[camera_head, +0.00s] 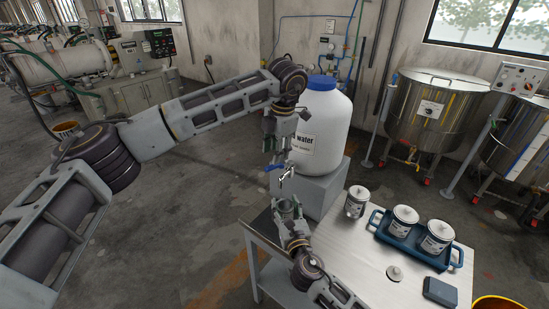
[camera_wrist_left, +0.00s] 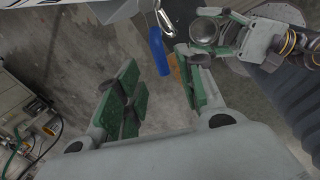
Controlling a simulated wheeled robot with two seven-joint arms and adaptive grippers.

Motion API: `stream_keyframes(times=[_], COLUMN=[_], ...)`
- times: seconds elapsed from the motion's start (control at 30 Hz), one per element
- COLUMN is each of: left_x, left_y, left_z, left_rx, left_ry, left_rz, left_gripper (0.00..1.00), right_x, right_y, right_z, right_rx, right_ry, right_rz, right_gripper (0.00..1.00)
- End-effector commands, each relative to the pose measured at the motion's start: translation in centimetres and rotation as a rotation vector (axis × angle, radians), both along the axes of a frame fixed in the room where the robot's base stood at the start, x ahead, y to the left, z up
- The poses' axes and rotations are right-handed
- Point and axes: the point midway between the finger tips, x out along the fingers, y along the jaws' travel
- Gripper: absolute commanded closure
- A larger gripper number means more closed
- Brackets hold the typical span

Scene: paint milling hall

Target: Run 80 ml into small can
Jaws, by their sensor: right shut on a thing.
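The white water jug (camera_head: 322,110) with a blue cap stands on a grey pedestal (camera_head: 325,190). Its metal tap (camera_head: 288,173) has a blue lever (camera_head: 273,167). My left gripper (camera_head: 277,148) points down at the tap, open. In the left wrist view the blue lever (camera_wrist_left: 158,50) shows between its green-padded fingertips (camera_wrist_left: 157,62), with a gap on either side. My right gripper (camera_head: 290,222) is shut on the small open metal can (camera_head: 286,206), upright below the spout. The can's mouth (camera_wrist_left: 209,12) also shows in the left wrist view; its fill level cannot be told.
Steel vats (camera_head: 428,110) stand behind. Floor at left is open.

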Motion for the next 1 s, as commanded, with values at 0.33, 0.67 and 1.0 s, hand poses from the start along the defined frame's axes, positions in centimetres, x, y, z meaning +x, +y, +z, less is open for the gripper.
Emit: stream_keyframes(times=[0.33,0.67,1.0], left_x=[-0.7,-1.0,-1.0], left_y=[-0.6,-0.7,-0.7], left_z=[4.8,6.3,6.3], left_rx=[0.000,0.000,0.000], left_ry=[-0.002,0.000,0.000], left_rz=[0.000,0.001,0.001], left_gripper=[0.62,0.62,0.62], right_x=[0.0,0.0,0.2], right_y=[0.0,0.0,0.0], right_z=[0.0,0.0,0.0], right_rx=[0.000,0.000,0.000], right_ry=[0.000,0.000,-0.001], right_rz=[0.000,0.000,0.000], right_gripper=[0.72,0.72,0.72])
